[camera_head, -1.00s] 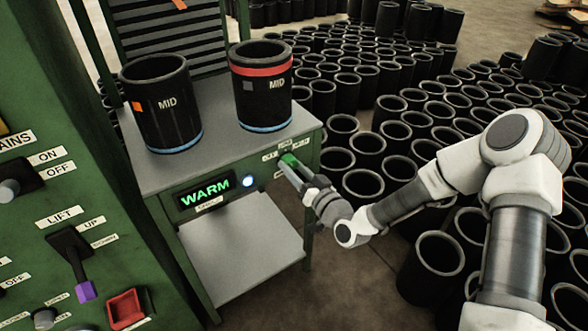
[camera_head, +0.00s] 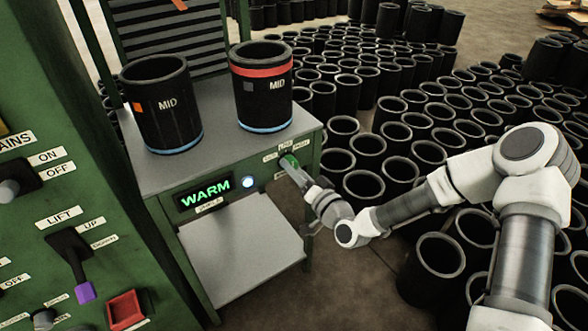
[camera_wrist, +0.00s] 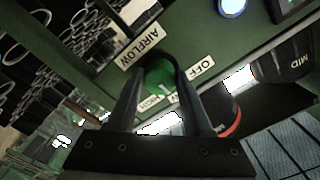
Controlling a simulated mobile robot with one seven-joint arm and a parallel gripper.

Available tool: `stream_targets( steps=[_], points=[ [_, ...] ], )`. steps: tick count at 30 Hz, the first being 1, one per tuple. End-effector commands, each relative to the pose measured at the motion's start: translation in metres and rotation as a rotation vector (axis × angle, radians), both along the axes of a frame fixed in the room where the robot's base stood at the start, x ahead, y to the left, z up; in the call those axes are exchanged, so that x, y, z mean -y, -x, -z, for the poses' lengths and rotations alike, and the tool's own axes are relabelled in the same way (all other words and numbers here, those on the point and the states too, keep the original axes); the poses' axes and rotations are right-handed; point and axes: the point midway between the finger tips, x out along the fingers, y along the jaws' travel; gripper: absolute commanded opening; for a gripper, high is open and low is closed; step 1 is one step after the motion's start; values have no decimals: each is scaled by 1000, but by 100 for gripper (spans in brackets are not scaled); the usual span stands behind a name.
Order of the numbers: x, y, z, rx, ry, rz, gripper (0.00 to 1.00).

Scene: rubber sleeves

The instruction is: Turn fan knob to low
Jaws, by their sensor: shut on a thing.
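The green fan knob (camera_wrist: 159,78) sits on the front right of the green-framed cart; it also shows at the cart's right corner in the head view (camera_head: 288,161). My gripper (camera_wrist: 157,70) is shut on the knob, with one dark finger on each side. In the wrist view the AIRFLOW label (camera_wrist: 138,46) and the OFF label (camera_wrist: 201,69) are readable. Another small label (camera_wrist: 152,103) lies below the knob, and one beside it is partly hidden by a finger. A pale line on the knob points toward these lower labels; which one exactly, I cannot tell.
A display (camera_head: 205,191) reads WARM, beside a lit blue-white button (camera_head: 247,182). Two black MID sleeves (camera_head: 161,105) (camera_head: 262,88) stand on the cart top (camera_head: 215,150). A green panel (camera_head: 60,130) with levers is at left. Many sleeves crowd the floor at right.

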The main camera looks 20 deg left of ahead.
Motion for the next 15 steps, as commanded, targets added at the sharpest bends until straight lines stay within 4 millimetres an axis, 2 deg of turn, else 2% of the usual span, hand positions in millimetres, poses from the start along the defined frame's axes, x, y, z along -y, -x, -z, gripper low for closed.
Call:
stream_targets(
  steps=[4, 5, 9, 10, 15],
  points=[
    [0, 1, 1, -2, 2, 0, 0],
    [0, 1, 1, -2, 2, 0, 52],
    [0, 0, 1, -1, 2, -1, 77],
    [0, 0, 1, -1, 2, -1, 80],
    [0, 0, 0, 0, 2, 0, 80]
  ],
)
